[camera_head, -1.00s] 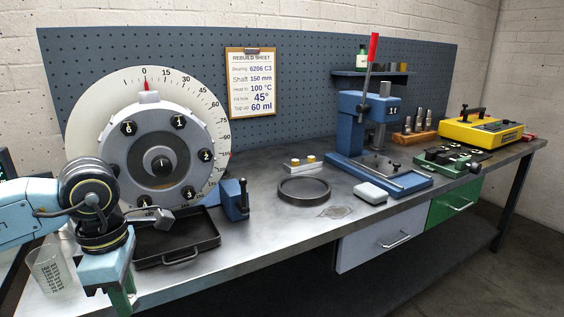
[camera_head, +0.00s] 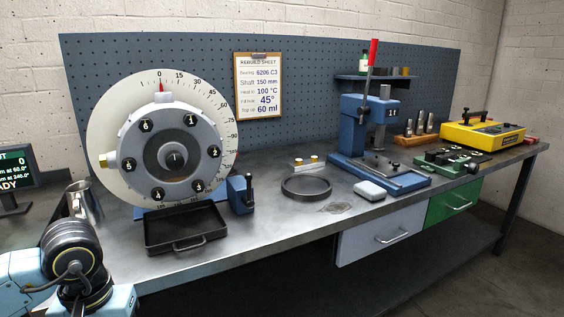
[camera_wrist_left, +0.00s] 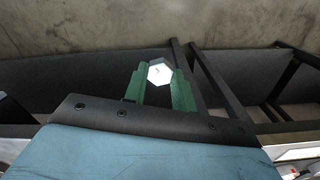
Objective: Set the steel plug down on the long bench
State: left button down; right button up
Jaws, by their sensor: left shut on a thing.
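The steel plug (camera_wrist_left: 160,72), a pale hexagonal head, is held between the green fingers of my left gripper (camera_wrist_left: 160,84) in the left wrist view. The gripper is shut on it, with dark floor and bench legs behind. In the head view my left arm is at the bottom left, low by the front of the long bench (camera_head: 270,222); its fingers and the plug are out of that picture. My right gripper is in neither view.
The numbered rotor (camera_head: 172,155) stands at the bench's left end, with a black tray (camera_head: 187,246) below it. A metal jug (camera_head: 86,203) is left of it. A dark ring (camera_head: 306,187) and blue press (camera_head: 385,180) stand farther right.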

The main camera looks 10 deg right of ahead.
aim_at(289, 221)
jog(key=k, duration=1.25)
jog(key=z, duration=0.55)
jog(key=i, duration=1.6)
jog(key=u, duration=0.4)
